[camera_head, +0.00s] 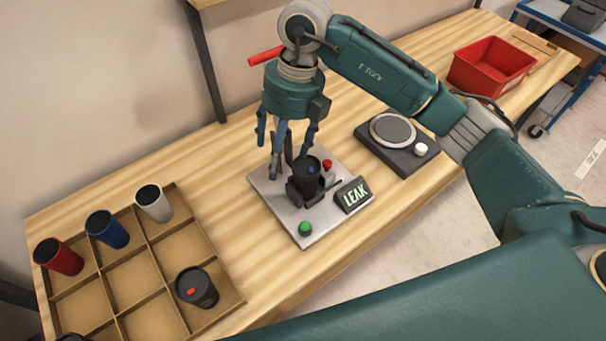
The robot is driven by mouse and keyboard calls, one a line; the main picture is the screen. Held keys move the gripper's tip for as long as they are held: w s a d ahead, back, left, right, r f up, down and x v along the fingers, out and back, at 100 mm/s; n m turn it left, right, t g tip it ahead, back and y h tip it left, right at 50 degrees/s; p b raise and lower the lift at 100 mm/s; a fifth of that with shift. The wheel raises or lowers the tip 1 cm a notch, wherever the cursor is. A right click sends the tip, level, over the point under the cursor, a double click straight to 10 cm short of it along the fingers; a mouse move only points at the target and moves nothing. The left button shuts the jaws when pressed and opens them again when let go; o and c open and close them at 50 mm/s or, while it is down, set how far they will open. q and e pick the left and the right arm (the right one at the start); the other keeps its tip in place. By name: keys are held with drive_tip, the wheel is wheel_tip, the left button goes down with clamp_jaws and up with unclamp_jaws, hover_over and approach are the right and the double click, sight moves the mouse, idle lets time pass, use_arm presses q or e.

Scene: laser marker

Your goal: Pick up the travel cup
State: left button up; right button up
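Several travel cups are in view. A black cup (306,172) with a small blue mark on top stands in the clamp of a grey test plate (269,192), beside a sign reading LEAK (355,194). In the divided tray are a red cup (60,258), a blue cup (108,231), a white cup (155,204) and a black cup with a red lid tab (197,288). My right gripper (288,150) points down just behind and left of the clamped cup. Its fingers are spread, with nothing seen between them. My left gripper is not in view.
The tray (225,295) has several empty compartments. The plate carries a green button (305,228) and a red button (327,164). A scale-like device (396,147) and a red bin (492,66) stand to the right. Bare wooden table lies between tray and plate.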

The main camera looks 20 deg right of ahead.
drive_tip(key=w+d+r+m+h, duration=0.1)
drive_tip(key=w+d+h, duration=0.1)
drive_tip(key=d, duration=0.4)
drive_tip(key=p, duration=0.1)
hover_over(306, 168)
wheel_tip(306, 168, down, 4)
drive_tip(key=shift+f, duration=0.45)
wheel_tip(306, 168, down, 5)
drive_tip(key=p, duration=0.3)
drive_tip(key=shift+s+d, duration=0.1)
drive_tip(key=shift+f, duration=0.25)
drive_tip(key=c, duration=0.8)
